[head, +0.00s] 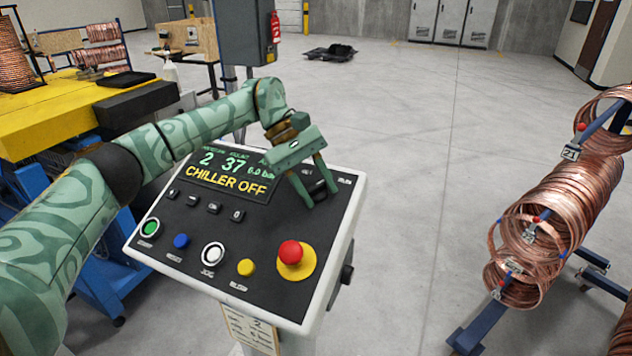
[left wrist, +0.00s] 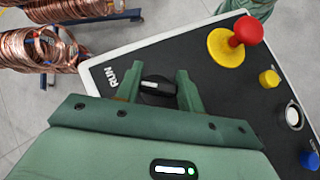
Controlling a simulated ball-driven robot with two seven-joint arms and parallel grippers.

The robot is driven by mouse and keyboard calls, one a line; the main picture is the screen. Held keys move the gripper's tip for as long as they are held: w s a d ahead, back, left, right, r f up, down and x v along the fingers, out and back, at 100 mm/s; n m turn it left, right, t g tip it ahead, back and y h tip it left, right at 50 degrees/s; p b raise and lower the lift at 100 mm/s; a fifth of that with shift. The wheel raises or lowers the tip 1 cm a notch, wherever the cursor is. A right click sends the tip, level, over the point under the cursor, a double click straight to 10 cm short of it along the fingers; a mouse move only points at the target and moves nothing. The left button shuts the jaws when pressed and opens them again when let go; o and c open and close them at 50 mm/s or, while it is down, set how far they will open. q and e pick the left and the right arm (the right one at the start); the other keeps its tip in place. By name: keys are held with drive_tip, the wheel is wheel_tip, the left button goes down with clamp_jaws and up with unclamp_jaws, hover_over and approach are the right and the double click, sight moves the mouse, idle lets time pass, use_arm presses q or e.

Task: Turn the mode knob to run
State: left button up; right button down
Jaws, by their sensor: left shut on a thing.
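The mode knob (left wrist: 158,88) is a black round knob with a white mark, at the edge of the black control panel (left wrist: 222,82) in the left wrist view. My left gripper (left wrist: 158,76) is shut on it, with one green finger on each side. The RUN label (left wrist: 111,76) is printed beside the knob, near the panel's white rim. In the head view the knob (head: 318,187) sits at the panel's upper right, partly hidden by my left gripper (head: 318,196). The display (head: 232,174) reads CHILLER OFF. My right gripper is not in view.
A red mushroom button (head: 290,252) on a yellow base stands up from the panel's lower right. Green, blue, white and yellow buttons line its front edge. Racks of copper coils (head: 555,215) stand to the right. A yellow-topped bench (head: 50,115) is at the left.

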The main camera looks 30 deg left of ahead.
use_arm(q)
drive_tip(key=shift+r+m+g+y+p, duration=0.1)
drive_tip(key=shift+m+g+y+p, duration=0.4)
drive_tip(key=shift+m, duration=0.3)
drive_tip(key=o, duration=1)
drive_tip(key=v, duration=0.7)
drive_tip(key=shift+w+a+r, duration=0.1)
drive_tip(key=shift+w+a, duration=0.05)
